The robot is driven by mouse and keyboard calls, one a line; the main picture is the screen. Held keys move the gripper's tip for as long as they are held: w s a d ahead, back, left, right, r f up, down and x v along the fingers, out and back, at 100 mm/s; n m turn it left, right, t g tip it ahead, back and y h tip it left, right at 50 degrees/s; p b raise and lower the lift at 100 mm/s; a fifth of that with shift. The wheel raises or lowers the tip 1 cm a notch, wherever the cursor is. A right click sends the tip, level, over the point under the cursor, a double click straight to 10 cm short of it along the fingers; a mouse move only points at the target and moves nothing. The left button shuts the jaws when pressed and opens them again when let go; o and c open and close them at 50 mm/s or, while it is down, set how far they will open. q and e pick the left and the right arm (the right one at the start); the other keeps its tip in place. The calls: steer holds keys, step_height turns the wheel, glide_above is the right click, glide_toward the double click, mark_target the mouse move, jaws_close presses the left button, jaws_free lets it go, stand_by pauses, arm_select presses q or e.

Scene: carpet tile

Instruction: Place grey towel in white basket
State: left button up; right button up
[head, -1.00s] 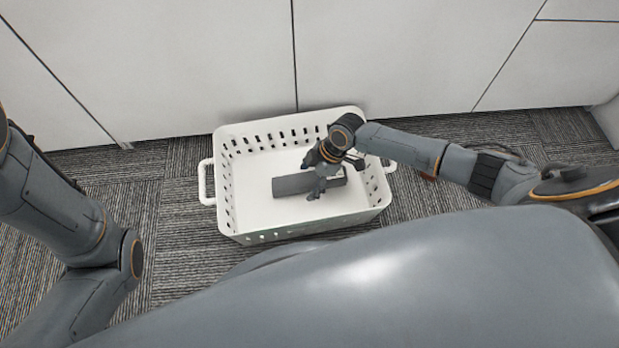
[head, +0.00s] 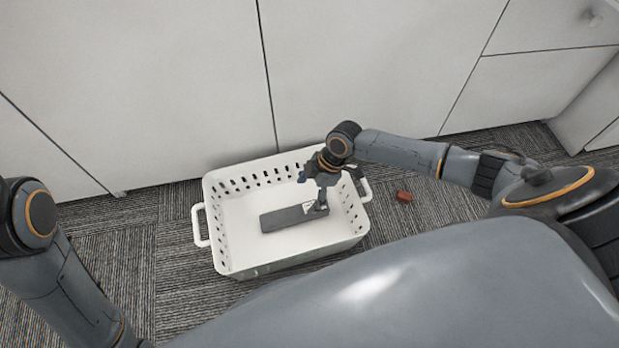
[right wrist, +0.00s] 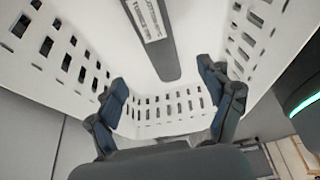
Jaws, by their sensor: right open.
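The grey towel (head: 286,218) is a flat, folded grey strip lying on the floor of the white basket (head: 237,262). In the right wrist view the towel (right wrist: 152,40) shows a white label and lies beyond my fingers, inside the slotted basket walls (right wrist: 60,58). My right gripper (head: 318,208) reaches down into the basket at the right end of the towel. In the right wrist view its two fingers (right wrist: 166,100) are spread apart with nothing between them. My left gripper is out of view; only part of my left arm shows in the head view.
White cabinet fronts (head: 150,90) stand close behind the basket. A small reddish-brown object (head: 404,196) lies on the grey carpet to the right of the basket. The carpet (head: 180,290) left of the basket is clear.

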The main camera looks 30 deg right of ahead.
steer(key=shift+d+r, duration=0.2)
steer(key=shift+r, duration=0.2)
